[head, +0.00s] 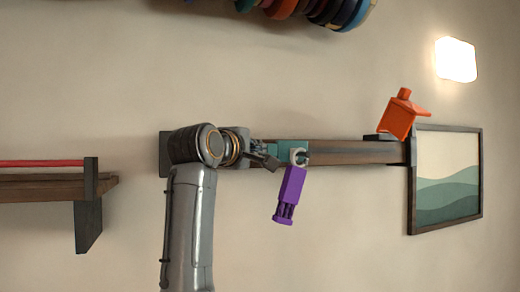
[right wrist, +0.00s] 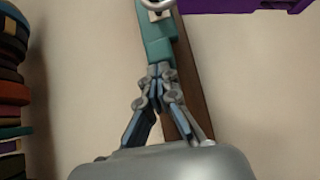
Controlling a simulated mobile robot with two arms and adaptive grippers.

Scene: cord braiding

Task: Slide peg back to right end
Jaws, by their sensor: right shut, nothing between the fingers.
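A dark-framed wooden rail (head: 350,152) runs across the wall. A teal block (head: 285,147), which seems to be the peg, sits about midway along it, with a pale grey ring (head: 299,157) at its right side. A purple piece (head: 289,190) hangs tilted from the ring. My right gripper (head: 274,163) is at the block's lower left. In the right wrist view, its fingertips (right wrist: 158,70) are closed together with nothing between them, right by the end of the teal block (right wrist: 158,40); I cannot tell whether they touch. My left gripper is not in view.
An orange piece (head: 400,116) is at the rail's right end, beside a framed picture (head: 447,190). A wooden shelf with a red bar (head: 42,163) is at left. Colourful round items (head: 340,12) hang above. The rail between teal block and orange piece looks clear.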

